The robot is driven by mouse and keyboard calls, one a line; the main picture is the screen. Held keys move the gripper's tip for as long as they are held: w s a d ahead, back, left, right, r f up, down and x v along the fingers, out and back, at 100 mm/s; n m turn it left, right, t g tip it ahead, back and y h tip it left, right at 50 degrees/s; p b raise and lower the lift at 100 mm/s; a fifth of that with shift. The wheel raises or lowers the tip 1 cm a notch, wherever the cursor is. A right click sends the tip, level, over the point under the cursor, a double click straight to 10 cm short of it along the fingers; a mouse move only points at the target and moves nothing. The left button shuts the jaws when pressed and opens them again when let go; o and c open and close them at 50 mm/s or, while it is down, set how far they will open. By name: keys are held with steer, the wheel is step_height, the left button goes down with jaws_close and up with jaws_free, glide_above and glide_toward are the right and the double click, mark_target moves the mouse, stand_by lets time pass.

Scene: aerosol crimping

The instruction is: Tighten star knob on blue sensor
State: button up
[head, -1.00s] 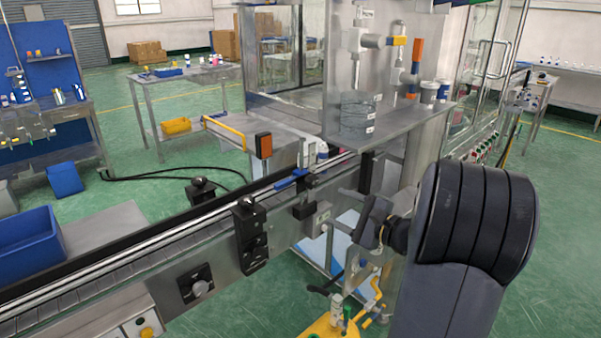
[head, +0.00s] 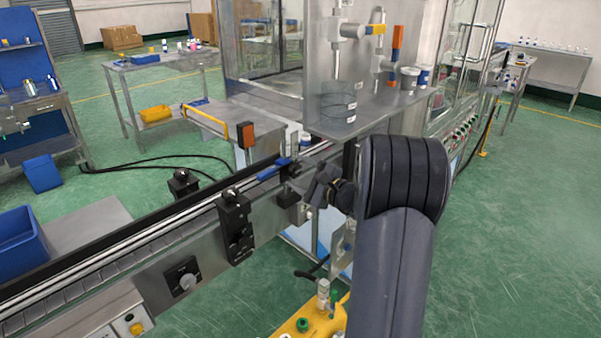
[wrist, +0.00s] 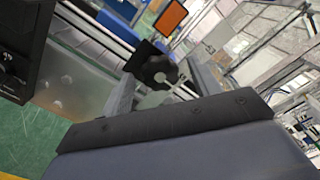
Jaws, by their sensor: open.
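The blue sensor (head: 272,169) sits on the conveyor rail in the head view. Beside its right end is a dark clamp (head: 289,167); the knob is too small to make out there. In the wrist view a black star knob (wrist: 160,73) stands against a dark bracket, with a short metal piece at its lower right. My gripper (head: 319,190) is just right of the clamp, apart from it as far as I can tell. It is open and empty.
The conveyor (head: 150,235) runs from lower left toward the glass-walled machine (head: 330,75). A black box (head: 235,228) is fixed on its near side. An orange reflector (head: 246,134) stands behind the sensor. Green floor is open at right.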

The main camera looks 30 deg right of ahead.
steer(key=shift+c, duration=0.5)
steer(key=c, duration=0.9)
steer(key=shift+m, duration=0.3)
steer(key=m, duration=0.3)
steer(key=shift+m, duration=0.3)
steer(key=m, duration=0.4)
steer(key=shift+r+p, duration=0.1)
steer(key=shift+p, duration=0.3)
steer(key=m+p, duration=0.2)
steer(key=m, duration=0.3)
steer(key=shift+m+p, duration=0.3)
steer(key=shift+m, duration=0.1)
steer(key=shift+m+p, duration=1)
steer(key=shift+m, duration=0.9)
